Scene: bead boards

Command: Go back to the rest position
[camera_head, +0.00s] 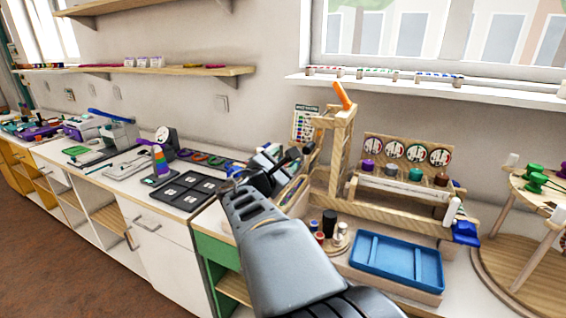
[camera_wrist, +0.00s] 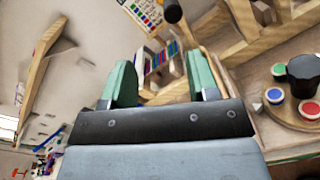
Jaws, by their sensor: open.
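My gripper (camera_head: 280,170) is at the end of my grey arm, over the counter near the wooden stand. In the wrist view my gripper (camera_wrist: 160,85) shows two green fingers set well apart, with nothing held between them. Behind the fingers, a small wooden rack with coloured strips (camera_wrist: 158,60) shows in the gap, apart from them as far as I can tell. In the head view my arm hides part of the counter and the rack's surroundings.
A tall wooden stand (camera_head: 342,150) with an orange top is close right of my gripper. A blue tray (camera_head: 398,262), a round holder with coloured pegs (camera_head: 338,240) and black panels (camera_head: 188,190) are nearby. A wall shelf (camera_head: 150,72) hangs at upper left. The floor at left is clear.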

